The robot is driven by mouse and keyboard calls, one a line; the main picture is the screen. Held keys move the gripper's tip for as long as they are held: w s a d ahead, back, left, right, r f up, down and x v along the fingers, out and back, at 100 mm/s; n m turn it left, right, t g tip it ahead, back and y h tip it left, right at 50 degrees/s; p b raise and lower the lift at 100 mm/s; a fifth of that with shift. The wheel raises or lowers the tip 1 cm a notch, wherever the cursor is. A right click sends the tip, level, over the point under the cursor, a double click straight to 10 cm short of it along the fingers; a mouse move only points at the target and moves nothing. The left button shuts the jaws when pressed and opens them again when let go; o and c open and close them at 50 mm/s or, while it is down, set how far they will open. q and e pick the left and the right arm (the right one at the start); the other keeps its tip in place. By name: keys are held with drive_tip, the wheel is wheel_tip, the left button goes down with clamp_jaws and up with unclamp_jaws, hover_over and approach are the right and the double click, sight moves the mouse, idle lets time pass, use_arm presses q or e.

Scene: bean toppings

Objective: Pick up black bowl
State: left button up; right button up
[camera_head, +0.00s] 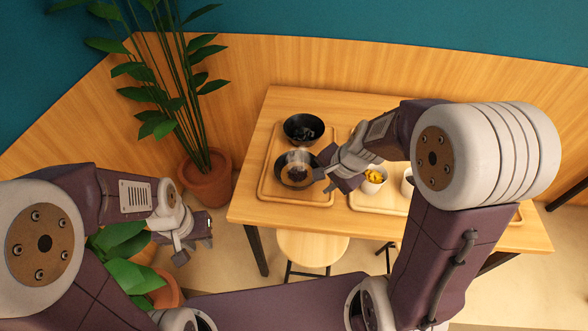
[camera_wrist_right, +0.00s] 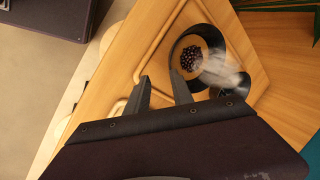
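A black bowl (camera_head: 284,183) with dark contents and steam above it stands at the front of the left wooden tray (camera_head: 266,187). A second black bowl (camera_head: 289,124) with dark contents stands behind it on the same tray. My right gripper (camera_head: 322,180) is close to the front bowl's right side. In the right wrist view its fingers (camera_wrist_right: 160,90) are apart with nothing between them, and one fingertip overlaps the edge of the bowl of dark beans (camera_wrist_right: 177,46); I cannot tell if they touch. My left gripper (camera_head: 198,240) is open and empty, left of the table.
A white cup with yellow contents (camera_head: 373,187) stands on a second tray (camera_head: 362,204) to the right, partly behind my right arm. A round stool (camera_head: 312,248) is below the table's front edge. A tall potted plant (camera_head: 207,185) stands left of the table (camera_head: 255,212).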

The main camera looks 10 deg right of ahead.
drive_tip(key=shift+m, duration=0.5)
drive_tip(key=w+f+b, duration=0.1)
drive_tip(key=w+a+f+b, duration=0.1)
drive_tip(key=f, duration=0.1)
drive_tip(key=shift+w+f, duration=0.2)
drive_tip(key=shift+w, duration=0.15)
drive_tip(key=b+x, duration=0.1)
drive_tip(key=x, duration=0.1)
drive_tip(key=b+x, duration=0.1)
drive_tip(key=x, duration=0.2)
drive_tip(key=shift+w+a, duration=0.2)
drive_tip(key=shift+w, duration=0.15)
drive_tip(key=shift+r, duration=0.15)
drive_tip(key=shift+s, duration=0.1)
clamp_jaws()
